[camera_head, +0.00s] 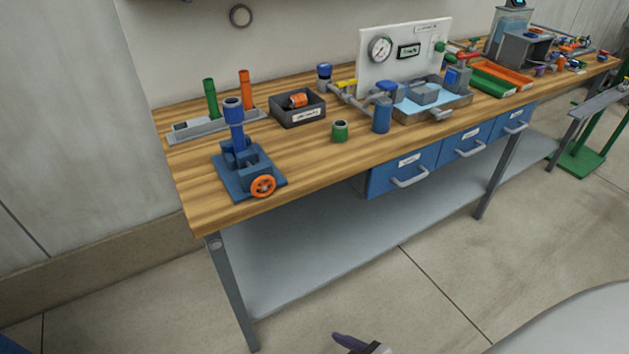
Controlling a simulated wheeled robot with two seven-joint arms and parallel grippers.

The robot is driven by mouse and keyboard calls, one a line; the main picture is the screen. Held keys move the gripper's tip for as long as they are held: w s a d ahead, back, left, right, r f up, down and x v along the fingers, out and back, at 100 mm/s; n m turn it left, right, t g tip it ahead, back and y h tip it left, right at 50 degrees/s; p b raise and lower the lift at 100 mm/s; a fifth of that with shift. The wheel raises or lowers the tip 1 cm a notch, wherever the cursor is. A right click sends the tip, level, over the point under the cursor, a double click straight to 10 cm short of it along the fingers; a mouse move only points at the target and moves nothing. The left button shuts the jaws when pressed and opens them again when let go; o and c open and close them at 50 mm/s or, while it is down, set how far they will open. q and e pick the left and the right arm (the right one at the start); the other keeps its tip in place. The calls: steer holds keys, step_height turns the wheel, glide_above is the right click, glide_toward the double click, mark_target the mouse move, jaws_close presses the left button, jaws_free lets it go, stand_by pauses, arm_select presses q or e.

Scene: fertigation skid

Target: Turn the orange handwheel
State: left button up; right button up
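The orange handwheel (263,186) is a small spoked wheel on the front right of a blue vise-like fixture (228,183). The fixture sits near the front left corner of the wooden bench. A blue upright tube (236,128) stands in the fixture's jaws. Only the tip of one gripper, seemingly my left gripper (358,345), shows at the bottom edge, a dark finger low in front of the bench and well away from the handwheel. Its opening cannot be made out. My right gripper is not in view.
Blue drawers (404,172) hang under the front edge. The bench top left of the fixture is clear.

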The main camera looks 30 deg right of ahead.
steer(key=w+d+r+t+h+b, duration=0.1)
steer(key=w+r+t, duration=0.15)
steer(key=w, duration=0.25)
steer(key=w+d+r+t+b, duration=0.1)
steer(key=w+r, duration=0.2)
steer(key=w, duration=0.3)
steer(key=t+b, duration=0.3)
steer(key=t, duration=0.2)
glide_toward(265, 189)
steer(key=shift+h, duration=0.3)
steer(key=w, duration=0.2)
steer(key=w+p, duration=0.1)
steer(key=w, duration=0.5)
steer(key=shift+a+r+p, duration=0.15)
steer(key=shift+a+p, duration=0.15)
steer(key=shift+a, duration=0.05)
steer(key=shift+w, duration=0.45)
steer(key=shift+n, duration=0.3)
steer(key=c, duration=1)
